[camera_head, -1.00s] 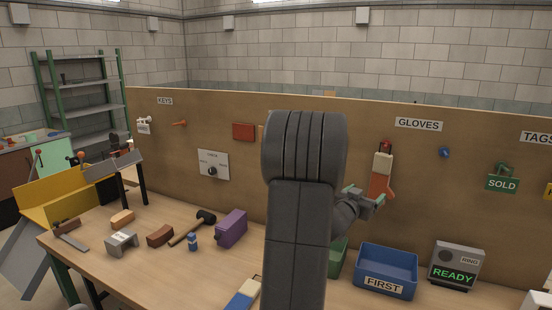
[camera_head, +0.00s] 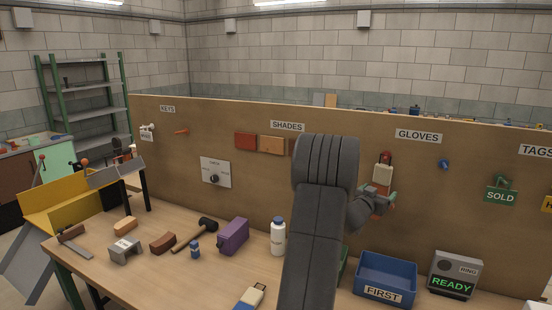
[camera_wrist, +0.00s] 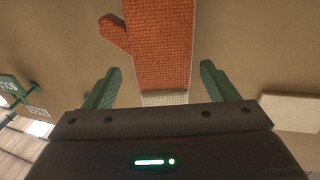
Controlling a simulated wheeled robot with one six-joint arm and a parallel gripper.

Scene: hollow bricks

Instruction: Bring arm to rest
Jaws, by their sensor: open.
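My gripper (camera_head: 383,199) is open in front of the brown pegboard (camera_head: 245,180). A red glove with a pale cuff (camera_head: 382,174) hangs there under the GLOVES sign (camera_head: 418,136). In the head view my gripper hides the lower part of the glove. In the wrist view the red knitted glove (camera_wrist: 165,45) lies between the lines of the two green fingers, with a visible gap on each side. Nothing appears held. My dark arm rises in front of the bench and board.
The bench (camera_head: 150,275) holds a hammer (camera_head: 195,235), a purple box (camera_head: 232,237), a white bottle (camera_head: 278,240), a blue FIRST bin (camera_head: 385,280) and a READY device (camera_head: 455,275). A SOLD tag (camera_head: 500,196) hangs to the right of the glove.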

